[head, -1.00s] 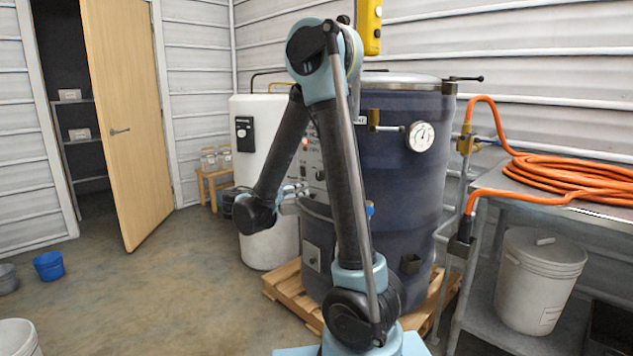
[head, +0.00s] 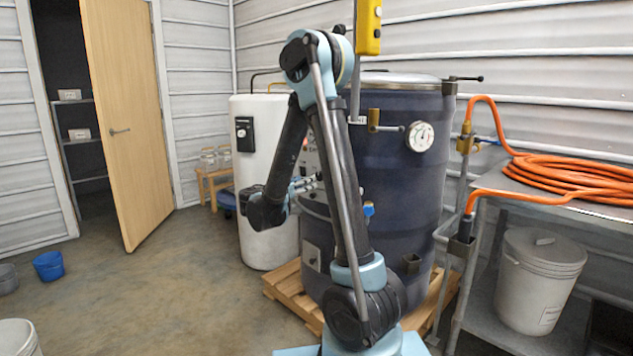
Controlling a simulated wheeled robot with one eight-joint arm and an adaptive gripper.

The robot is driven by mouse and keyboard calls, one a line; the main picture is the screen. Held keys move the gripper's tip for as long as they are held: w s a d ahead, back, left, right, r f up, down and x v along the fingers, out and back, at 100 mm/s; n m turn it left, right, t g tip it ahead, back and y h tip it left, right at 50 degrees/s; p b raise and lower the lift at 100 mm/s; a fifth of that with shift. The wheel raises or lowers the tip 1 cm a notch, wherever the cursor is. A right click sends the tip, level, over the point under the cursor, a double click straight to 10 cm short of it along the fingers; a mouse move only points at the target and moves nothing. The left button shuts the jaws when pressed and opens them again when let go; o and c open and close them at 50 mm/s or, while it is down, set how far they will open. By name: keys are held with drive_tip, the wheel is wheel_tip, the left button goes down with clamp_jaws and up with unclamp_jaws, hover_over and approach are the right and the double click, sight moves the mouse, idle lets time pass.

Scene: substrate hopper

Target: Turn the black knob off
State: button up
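The control panel (head: 309,160) is on the left front of the large dark blue drum (head: 395,200). Only a light strip of it shows between my arm links. I cannot make out the black knob; my arm and gripper cover that part of the panel. My gripper (head: 306,184) is small in view, at the lower part of the panel and pointing right towards it. Whether it touches anything, and whether its fingers are open or shut, is too small and covered to tell.
A white tank (head: 262,240) stands just behind my wrist. The drum sits on a wooden pallet (head: 285,290). A yellow control box (head: 369,28) hangs above. A metal table (head: 500,183) with an orange hose (head: 570,172) is at right.

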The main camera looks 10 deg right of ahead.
drive_tip(key=x, duration=0.8)
drive_tip(key=shift+d, duration=0.15)
drive_tip(key=shift+w, duration=0.15)
drive_tip(key=shift+c, duration=0.3)
drive_tip(key=c, duration=1)
